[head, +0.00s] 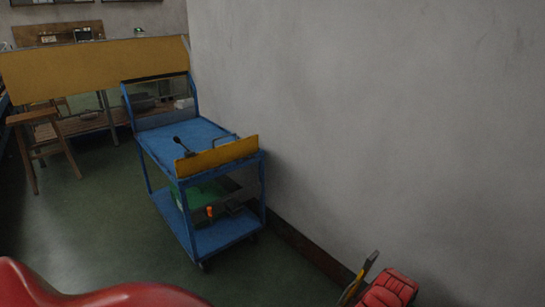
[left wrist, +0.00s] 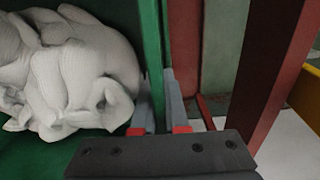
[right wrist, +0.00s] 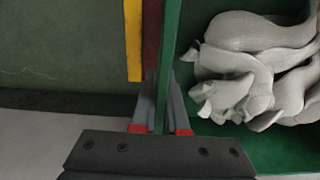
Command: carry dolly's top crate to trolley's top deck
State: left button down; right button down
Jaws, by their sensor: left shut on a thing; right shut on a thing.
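A green crate (left wrist: 150,35) with grey-white socks (left wrist: 70,75) in it shows in the left wrist view. My left gripper (left wrist: 155,88) is shut on its wall, one finger on either side. The crate also shows in the right wrist view (right wrist: 172,35), with socks (right wrist: 250,70) inside. My right gripper (right wrist: 160,90) is shut on its opposite wall. The crate and both grippers are out of the head view. The blue trolley stands ahead by the grey wall, its top deck (head: 200,130) holding a small black-handled item. I cannot make out the dolly.
A yellow panel (head: 232,153) edges the trolley's near end. Its lower deck (head: 225,236) holds a green item and an orange one. A wooden stool (head: 42,135) and a long yellow board (head: 95,70) are at left. The wall (head: 380,110) bounds the right. Green floor (head: 100,215) is open left of the trolley.

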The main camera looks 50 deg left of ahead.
aim_at(188, 140)
jog(key=z, duration=1.1)
jog(key=k+j+z, duration=0.1)
jog(key=z, duration=0.3)
jog(key=k+z, duration=0.1)
jog(key=z, duration=0.25)
jog(key=k+z, duration=0.1)
jog(key=z, duration=0.3)
jog(key=k+l+z, duration=0.1)
jog(key=k+z, duration=0.35)
jog(key=k, duration=0.85)
jog(key=k+u, duration=0.1)
jog(key=k, duration=0.5)
jog(key=k+j+u, duration=0.15)
jog(key=k, duration=0.5)
jog(key=k+u, duration=0.25)
jog(key=k, duration=1.1)
jog(key=k+u, duration=0.2)
jog(key=u, duration=0.3)
jog(key=k+j+u, duration=0.1)
jog(key=u, duration=1.65)
jog(key=k+j, duration=0.05)
jog(key=j, duration=0.05)
